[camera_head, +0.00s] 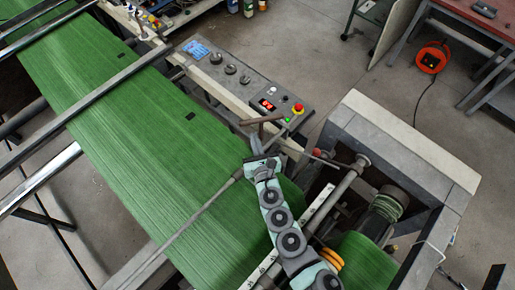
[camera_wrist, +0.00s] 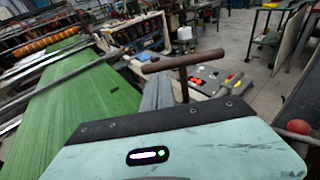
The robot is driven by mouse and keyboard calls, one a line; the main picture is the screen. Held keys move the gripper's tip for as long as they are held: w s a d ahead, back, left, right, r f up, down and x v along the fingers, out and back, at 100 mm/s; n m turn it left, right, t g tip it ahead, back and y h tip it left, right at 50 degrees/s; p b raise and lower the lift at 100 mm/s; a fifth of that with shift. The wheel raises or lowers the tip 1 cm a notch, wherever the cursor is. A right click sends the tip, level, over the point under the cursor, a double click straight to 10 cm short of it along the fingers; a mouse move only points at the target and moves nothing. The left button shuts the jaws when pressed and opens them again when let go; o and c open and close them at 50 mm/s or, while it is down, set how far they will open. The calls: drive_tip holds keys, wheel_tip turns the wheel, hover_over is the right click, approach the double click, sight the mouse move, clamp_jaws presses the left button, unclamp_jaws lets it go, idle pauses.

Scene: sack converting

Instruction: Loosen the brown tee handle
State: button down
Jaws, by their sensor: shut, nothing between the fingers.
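The brown tee handle (camera_head: 268,119) shows in the head view as a short crossbar at the near end of the control box, just beyond my gripper. In the wrist view the tee handle (camera_wrist: 184,59) stands upright, its crossbar tilted and its stem running down behind my gripper's body, so its foot is hidden. My gripper (camera_head: 255,139) is shut and empty. In the wrist view its grey fingers (camera_wrist: 157,86) are together, left of the stem. I cannot tell whether they touch the handle.
The grey control box (camera_head: 243,80) carries knobs, a red display and a red stop button (camera_head: 298,109). A red-knobbed lever (camera_head: 317,152) is to the right of my gripper. Green woven web (camera_head: 130,130) runs along the left, under metal rollers. A grey machine frame (camera_head: 400,140) stands at right.

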sight(261, 129)
drive_tip(key=x, duration=0.4)
drive_tip(key=shift+w+p, duration=0.25)
drive_tip(key=shift+p, duration=0.15)
drive_tip(key=shift+f, duration=0.1)
